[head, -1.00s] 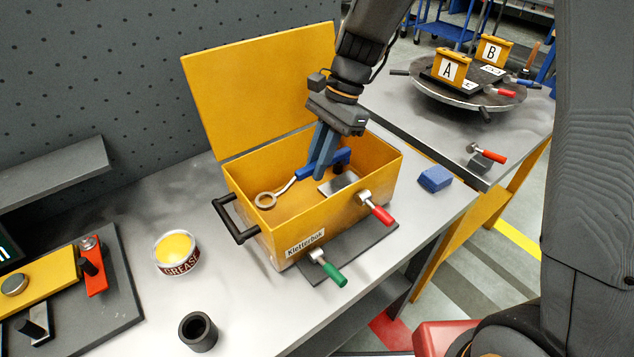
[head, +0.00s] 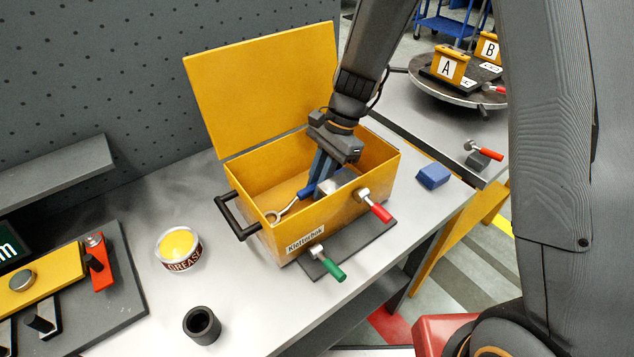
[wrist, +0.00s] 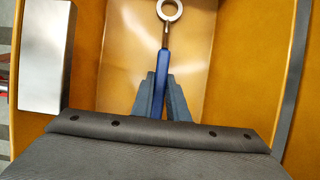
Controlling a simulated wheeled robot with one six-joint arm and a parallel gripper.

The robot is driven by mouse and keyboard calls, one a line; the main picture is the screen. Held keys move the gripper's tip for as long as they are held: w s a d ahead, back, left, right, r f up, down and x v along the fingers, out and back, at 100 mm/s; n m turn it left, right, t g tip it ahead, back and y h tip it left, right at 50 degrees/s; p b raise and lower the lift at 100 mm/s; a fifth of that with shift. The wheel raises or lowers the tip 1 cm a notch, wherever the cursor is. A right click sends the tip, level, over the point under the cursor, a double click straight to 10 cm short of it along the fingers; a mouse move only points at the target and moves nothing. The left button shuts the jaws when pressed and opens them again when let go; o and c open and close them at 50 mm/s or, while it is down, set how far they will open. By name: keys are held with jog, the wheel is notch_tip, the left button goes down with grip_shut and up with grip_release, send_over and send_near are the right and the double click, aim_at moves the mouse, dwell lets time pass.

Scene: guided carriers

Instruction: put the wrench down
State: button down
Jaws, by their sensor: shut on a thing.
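The wrench has a blue handle and a steel ring end (head: 274,216); it also shows in the wrist view (wrist: 161,85). My gripper (head: 311,190) is shut on the blue handle, and its two fingers (wrist: 162,100) lie on both sides of it in the wrist view. The wrench is inside the open yellow toolbox (head: 290,240), low down, with the ring end towards the toolbox's left end. I cannot tell whether it touches the floor of the box. The far part of the handle is hidden behind my gripper.
A steel block (wrist: 44,55) is inside the toolbox beside the wrench. Red-handled (head: 376,207) and green-handled (head: 331,267) clamps sit at the box's front. A grease tin (head: 180,250), a black cup (head: 201,325) and a blue block (head: 433,177) stand on the bench. The yellow lid (head: 262,88) is raised behind.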

jog(key=c, duration=1.7)
grip_release()
jog(key=b+v, duration=0.2)
jog(key=v, duration=1)
jog(key=shift+r+b, duration=0.1)
jog(key=shift+b, duration=0.3)
